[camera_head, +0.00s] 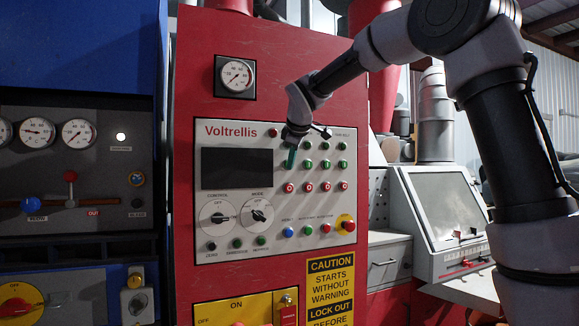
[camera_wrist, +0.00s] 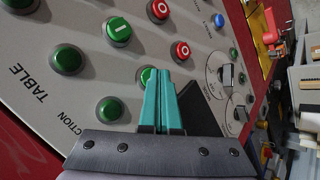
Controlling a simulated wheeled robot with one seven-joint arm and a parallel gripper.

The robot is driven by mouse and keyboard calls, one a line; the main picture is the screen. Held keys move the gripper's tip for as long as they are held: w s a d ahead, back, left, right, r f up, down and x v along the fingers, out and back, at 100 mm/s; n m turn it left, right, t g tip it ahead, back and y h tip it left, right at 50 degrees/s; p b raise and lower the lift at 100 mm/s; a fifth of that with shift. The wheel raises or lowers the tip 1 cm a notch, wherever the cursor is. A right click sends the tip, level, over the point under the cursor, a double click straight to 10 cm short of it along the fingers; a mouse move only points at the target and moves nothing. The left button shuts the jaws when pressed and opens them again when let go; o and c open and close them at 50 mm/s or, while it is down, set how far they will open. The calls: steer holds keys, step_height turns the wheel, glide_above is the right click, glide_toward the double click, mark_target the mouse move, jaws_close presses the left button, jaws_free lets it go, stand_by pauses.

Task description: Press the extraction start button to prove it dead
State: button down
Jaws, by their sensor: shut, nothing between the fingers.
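The control panel (camera_head: 235,135) is a light grey plate marked Voltrellis on a red cabinet. My gripper (camera_head: 291,164) points at its left button column, with its teal fingers closed together and empty. In the wrist view the fingertips (camera_wrist: 160,73) are at a green button marked I (camera_wrist: 146,76), partly hidden behind them. That button is in the column whose label ends in "CTION", between a plain green dome (camera_wrist: 109,109) and a red O button (camera_wrist: 182,50). I take it as the extraction start button. I cannot tell whether the fingertips touch it.
The TABLE column's green I button (camera_wrist: 118,29) is close beside. A red button on a yellow base (camera_head: 347,225) and two rotary selectors (camera_head: 217,217) are lower on the panel. A dark screen (camera_head: 237,168) is left of my gripper. A yellow caution sign (camera_head: 331,282) hangs below.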

steer(key=shift+s+d, duration=0.3)
steer(key=shift+s, duration=0.45)
steer(key=shift+s+d, duration=0.3)
steer(key=shift+s, duration=0.45)
steer(key=shift+s+d, duration=0.35)
steer(key=shift+s, duration=0.45)
steer(key=shift+s+d, duration=0.3)
steer(key=shift+s, duration=0.45)
steer(key=s+d+f+m+g, duration=0.1)
steer(key=s+d+f+m, duration=0.1)
steer(key=s+d+m, duration=0.85)
steer(key=s+d+f+m, duration=0.4)
steer(key=s+d, duration=0.1)
steer(key=s, duration=0.3)
steer(key=s+d+f+m, duration=0.4)
steer(key=s+d+f, duration=0.1)
steer(key=s, duration=0.4)
steer(key=shift+d+g, duration=0.25)
steer(key=shift+g, duration=0.05)
steer(key=shift+f, duration=0.1)
